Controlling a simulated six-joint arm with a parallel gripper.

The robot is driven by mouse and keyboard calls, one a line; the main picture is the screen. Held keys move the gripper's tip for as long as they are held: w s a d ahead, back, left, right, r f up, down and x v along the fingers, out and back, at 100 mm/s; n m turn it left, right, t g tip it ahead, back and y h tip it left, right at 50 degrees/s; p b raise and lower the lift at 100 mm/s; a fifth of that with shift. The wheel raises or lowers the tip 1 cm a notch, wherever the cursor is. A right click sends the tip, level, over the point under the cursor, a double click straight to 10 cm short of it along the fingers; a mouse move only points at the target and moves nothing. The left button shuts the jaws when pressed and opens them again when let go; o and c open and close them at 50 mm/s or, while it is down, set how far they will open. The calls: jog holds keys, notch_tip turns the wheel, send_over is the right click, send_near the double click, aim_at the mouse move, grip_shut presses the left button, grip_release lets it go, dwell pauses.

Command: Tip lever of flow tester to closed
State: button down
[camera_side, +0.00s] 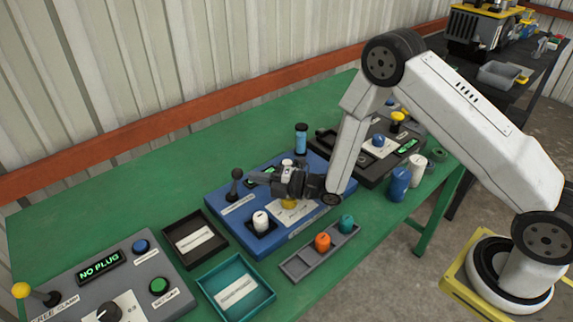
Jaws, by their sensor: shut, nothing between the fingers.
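A blue tester unit (222,209) stands mid-table, with a small display partly hidden behind my gripper. I cannot read its labels, so I cannot confirm that it is the flow tester. Its lever (235,183) has a dark round knob and stands about upright at the unit's left side. My gripper (252,176) is shut and empty, lying nearly level over the unit. Its tips point left at the lever, just right of it; I cannot tell whether they touch. A white plug (260,220) sits in a dark socket at the unit's front.
A grey panel (75,285) reading "NO PLUG" has a yellow-knobbed lever (21,291). A black tray (181,227) and teal tray (208,281) lie left of the blue unit. A grey rack (300,268) holds orange and teal plugs. A dark unit (408,164) stands behind my arm.

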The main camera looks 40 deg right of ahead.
jog(key=shift+w+a, duration=0.35)
jog(key=shift+w, duration=0.2)
jog(key=shift+a+r+n+g, duration=0.25)
jog(key=shift+a+n+g, duration=0.05)
jog(key=shift+a+n, duration=0.1)
jog(key=shift+a+r+n+h, duration=0.25)
jog(key=shift+a+n+h, duration=0.15)
jog(key=shift+n, duration=0.1)
jog(key=shift+a+r+n+g+h, duration=0.3)
jog(key=shift+a+n+g+h, duration=0.3)
jog(key=shift+a+n, duration=0.2)
jog(key=shift+a+n+g+h, duration=0.3)
jog(key=shift+a+n+h, duration=0.2)
jog(key=shift+a+n, duration=0.25)
jog(key=shift+a, duration=0.4)
jog(key=shift+a, duration=0.1)
jog(key=shift+r, duration=0.2)
jog(key=shift+r, duration=0.55)
